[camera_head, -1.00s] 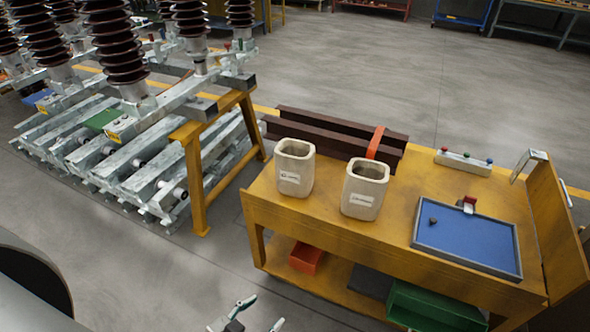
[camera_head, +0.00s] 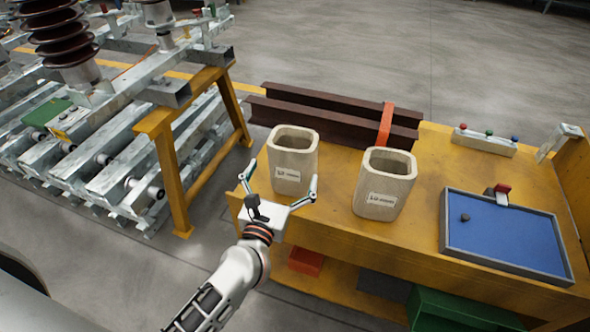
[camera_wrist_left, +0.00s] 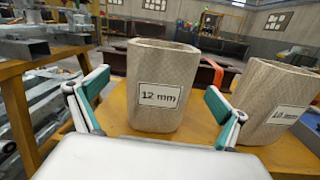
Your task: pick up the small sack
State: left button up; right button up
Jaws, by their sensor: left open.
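Two open-topped beige sacks stand upright on the yellow workbench. The left sack (camera_head: 293,160) is labelled "12 mm" in the left wrist view (camera_wrist_left: 155,82). The right sack (camera_head: 385,182) looks about the same size, and its label is hard to read; it shows at the right of the wrist view (camera_wrist_left: 272,100). My left gripper (camera_head: 282,172) is open and empty, at the near side of the left sack. Its fingers (camera_wrist_left: 158,80) point toward that sack, one to each side in the wrist view. I cannot tell whether they touch it. My right gripper is not in view.
Dark red beams (camera_head: 335,122) with an orange strap (camera_head: 386,124) lie behind the sacks. A blue-lined tray (camera_head: 505,240) with a small dark lump sits at the right. A button strip (camera_head: 485,141) lies at the back. A yellow trestle (camera_head: 168,170) stands left of the bench.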

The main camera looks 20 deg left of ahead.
aim_at(298, 141)
pick_arm(q)
jog(key=shift+w+f+n, duration=0.1)
jog(key=shift+w+n, duration=0.5)
jog(key=shift+w, duration=0.05)
jog(key=w, duration=0.7)
jog(key=shift+s, duration=0.1)
jog(key=c, duration=1.4)
